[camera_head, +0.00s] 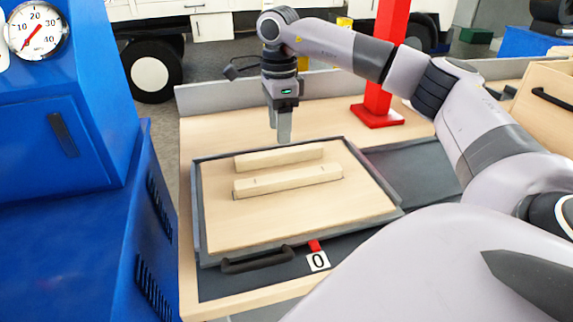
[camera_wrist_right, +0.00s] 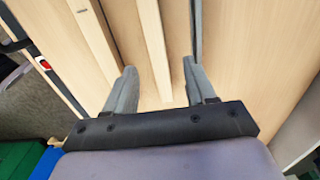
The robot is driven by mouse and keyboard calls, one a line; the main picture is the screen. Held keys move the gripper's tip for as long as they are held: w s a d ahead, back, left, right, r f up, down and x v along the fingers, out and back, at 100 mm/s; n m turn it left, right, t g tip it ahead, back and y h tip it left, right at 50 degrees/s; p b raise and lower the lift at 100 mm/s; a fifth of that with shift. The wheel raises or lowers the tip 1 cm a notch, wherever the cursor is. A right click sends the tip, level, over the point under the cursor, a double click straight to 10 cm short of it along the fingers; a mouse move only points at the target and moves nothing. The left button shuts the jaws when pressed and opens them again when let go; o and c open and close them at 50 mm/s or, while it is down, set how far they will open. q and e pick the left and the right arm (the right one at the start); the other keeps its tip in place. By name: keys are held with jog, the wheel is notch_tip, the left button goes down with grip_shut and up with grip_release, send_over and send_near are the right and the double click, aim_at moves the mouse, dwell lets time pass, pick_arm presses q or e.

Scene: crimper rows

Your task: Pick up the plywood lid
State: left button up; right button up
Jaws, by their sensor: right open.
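The plywood lid (camera_head: 290,215) is a flat pale wood panel lying in a grey-rimmed tray (camera_head: 197,205). Two pale wooden bars lie across its top, a far bar (camera_head: 280,157) and a near bar (camera_head: 288,182). My right gripper (camera_head: 284,140) points down over the far part of the lid, above or just beyond the far bar. In the right wrist view its two fingers (camera_wrist_right: 160,88) are apart. One wooden bar (camera_wrist_right: 153,45) shows in the space between them, with nothing gripped. The gap down to that bar is hard to judge. My left gripper is not in view.
A black handle (camera_head: 258,262) and a white label reading 0 (camera_head: 318,262) are at the tray's front. A red post (camera_head: 385,75) stands on the table behind right. A blue cabinet (camera_head: 70,170) stands close on the left. Bare tabletop (camera_head: 225,128) lies behind the tray.

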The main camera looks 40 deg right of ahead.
aim_at(279, 151)
jog(key=f, duration=0.6)
jog(key=shift+s+a+f, duration=0.1)
jog(key=shift+a+f, duration=0.05)
jog(key=shift+a, duration=0.05)
grip_shut()
